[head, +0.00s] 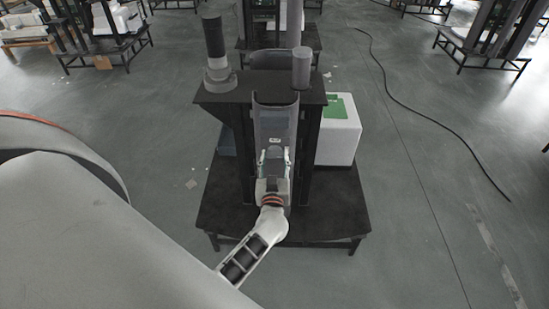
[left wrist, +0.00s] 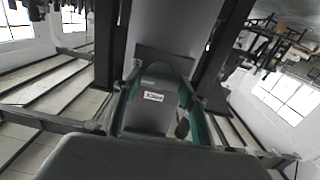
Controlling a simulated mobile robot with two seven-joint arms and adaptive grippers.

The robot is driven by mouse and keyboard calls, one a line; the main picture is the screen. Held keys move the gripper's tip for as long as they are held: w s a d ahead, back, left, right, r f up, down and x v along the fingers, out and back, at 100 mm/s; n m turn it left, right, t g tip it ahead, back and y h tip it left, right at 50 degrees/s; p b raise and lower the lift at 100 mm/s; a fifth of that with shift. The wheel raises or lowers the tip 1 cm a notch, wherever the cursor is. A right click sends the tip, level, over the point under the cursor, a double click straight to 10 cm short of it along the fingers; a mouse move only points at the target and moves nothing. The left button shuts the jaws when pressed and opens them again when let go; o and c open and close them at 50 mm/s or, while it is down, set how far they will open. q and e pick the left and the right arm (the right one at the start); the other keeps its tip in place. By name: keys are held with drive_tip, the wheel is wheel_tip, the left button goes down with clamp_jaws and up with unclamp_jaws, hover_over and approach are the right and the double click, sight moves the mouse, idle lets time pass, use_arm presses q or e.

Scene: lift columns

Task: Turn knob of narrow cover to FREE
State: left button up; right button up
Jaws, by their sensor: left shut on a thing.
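The narrow cover (head: 275,118) is a tall grey curved piece between the black posts of the stand in the head view. It bears a small white label (head: 275,140). In the left wrist view a grey round-topped piece with a label (left wrist: 153,97), which looks like part of the cover, lies between the fingers. My left gripper (head: 274,158) is shut on this piece, its fingers along both sides. A small dark part (left wrist: 182,129), perhaps the knob, shows by the right finger. The knob's marking cannot be read. My right gripper is not in view.
The black stand (head: 222,205) carries a dark cylinder (head: 213,40) at left and a grey cylinder (head: 302,68) at right on its top. A white box with a green patch (head: 340,135) stands at its right. A cable (head: 410,105) lies on the open floor.

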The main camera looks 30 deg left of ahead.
use_arm(q)
drive_tip(key=n+p, duration=0.1)
drive_tip(key=n, duration=0.2)
drive_tip(key=shift+n+p, duration=0.3)
drive_tip(key=shift+n, duration=0.1)
drive_tip(key=n+p, duration=0.1)
drive_tip(key=n, duration=0.3)
drive_tip(key=shift+n, duration=0.3)
drive_tip(key=n, duration=0.4)
drive_tip(key=shift+n, duration=2.5)
drive_tip(key=o, duration=1.1)
drive_tip(key=shift+s, duration=0.1)
drive_tip(key=v, duration=1.2)
